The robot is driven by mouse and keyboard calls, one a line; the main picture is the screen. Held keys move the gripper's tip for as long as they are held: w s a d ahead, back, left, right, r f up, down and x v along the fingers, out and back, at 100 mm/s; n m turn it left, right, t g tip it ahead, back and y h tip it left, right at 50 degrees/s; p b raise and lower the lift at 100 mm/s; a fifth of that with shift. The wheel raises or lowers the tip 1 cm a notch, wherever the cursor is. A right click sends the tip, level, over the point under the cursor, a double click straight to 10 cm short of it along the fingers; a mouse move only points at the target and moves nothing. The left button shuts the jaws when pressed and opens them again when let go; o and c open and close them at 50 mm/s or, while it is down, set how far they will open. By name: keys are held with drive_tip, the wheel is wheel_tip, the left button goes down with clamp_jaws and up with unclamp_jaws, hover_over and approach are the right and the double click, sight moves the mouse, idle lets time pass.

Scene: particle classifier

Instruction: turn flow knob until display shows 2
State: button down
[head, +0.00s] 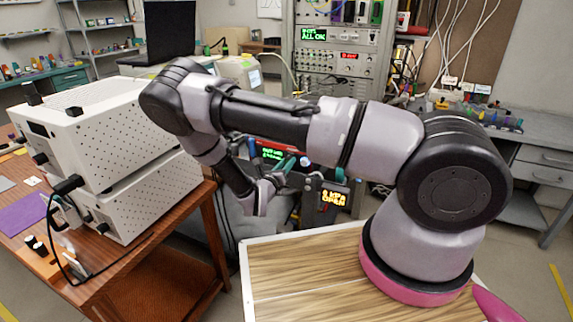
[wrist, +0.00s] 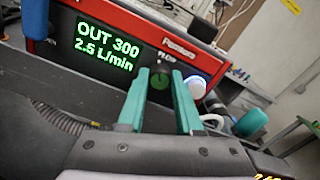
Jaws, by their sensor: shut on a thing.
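The red-framed unit (wrist: 150,22) fills the upper part of the wrist view. Its display (wrist: 107,46) reads "OUT 300" and "2.5 L/min" in green. In the head view my gripper (head: 287,170) is at the unit's front, and the display (head: 270,153) is partly hidden by my arm.
A round whitish knob (wrist: 195,87) sits just right of my right finger. An amber display (head: 333,197) reading "4 KPA OPEN" is below and right of my gripper in the head view. A wooden table (head: 160,245) with white perforated boxes (head: 105,150) stands left.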

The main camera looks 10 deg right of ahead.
drive_tip(key=shift+a+n, duration=0.1)
drive_tip(key=shift+n, duration=1)
drive_tip(key=c, duration=0.6)
unclamp_jaws()
drive_tip(key=v, duration=1)
drive_tip(key=shift+s+a, duration=0.15)
drive_tip(key=shift+s, duration=0.2)
